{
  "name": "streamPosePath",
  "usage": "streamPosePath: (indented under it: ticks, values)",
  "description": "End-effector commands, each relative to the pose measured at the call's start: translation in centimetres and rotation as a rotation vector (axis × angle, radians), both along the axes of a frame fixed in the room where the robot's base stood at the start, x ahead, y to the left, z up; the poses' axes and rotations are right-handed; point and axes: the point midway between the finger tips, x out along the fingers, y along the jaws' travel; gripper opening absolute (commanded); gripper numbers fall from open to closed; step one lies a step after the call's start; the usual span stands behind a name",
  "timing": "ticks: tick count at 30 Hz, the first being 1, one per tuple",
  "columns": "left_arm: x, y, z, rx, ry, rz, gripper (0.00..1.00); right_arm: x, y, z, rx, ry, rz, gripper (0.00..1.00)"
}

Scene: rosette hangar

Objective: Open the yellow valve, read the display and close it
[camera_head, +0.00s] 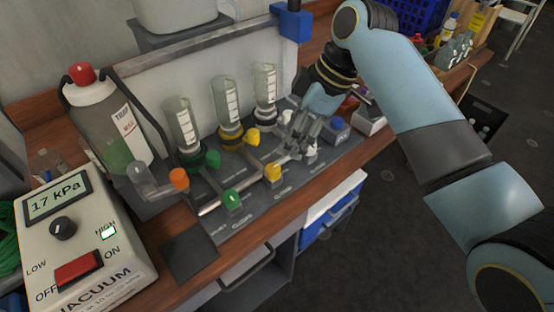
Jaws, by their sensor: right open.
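Two yellow handles show in the head view: a front one (272,173) on the metal manifold pipe and a rear one (252,137) beside the yellow-collared cylinder (227,105). The vacuum unit's display (54,199) at the left reads 17 kPa. My right gripper (298,143) is open and points down over the right end of the manifold, close to the white handles (311,151). It is just right of the yellow handles and appears apart from them. I cannot tell whether its fingers touch the white parts. My left gripper is not in view.
Green handles (232,199) and an orange knob (179,178) lie left of the yellow ones. A red-capped bottle (108,125) stands behind the vacuum unit (85,255). A dark pad (190,254) lies in front.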

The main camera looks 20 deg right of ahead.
Motion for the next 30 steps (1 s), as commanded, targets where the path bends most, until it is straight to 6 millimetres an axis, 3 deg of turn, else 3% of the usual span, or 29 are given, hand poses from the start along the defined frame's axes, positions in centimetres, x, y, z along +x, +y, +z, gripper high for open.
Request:
streamPosePath:
  ticks: [5,15,28,30]
  values:
    - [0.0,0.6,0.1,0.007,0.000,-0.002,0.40,0.3,1.1,-2.9,0.002,0.006,-0.001,0.54]
    - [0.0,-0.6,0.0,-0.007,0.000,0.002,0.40,1.3,3.1,-8.4,0.000,0.004,-0.001,0.54]
    - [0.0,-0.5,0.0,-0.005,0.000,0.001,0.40,1.5,3.5,-9.5,-0.002,0.001,-0.001,0.54]
    - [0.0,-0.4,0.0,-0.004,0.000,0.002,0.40,1.5,3.5,-9.5,-0.002,0.001,-0.001,0.45]
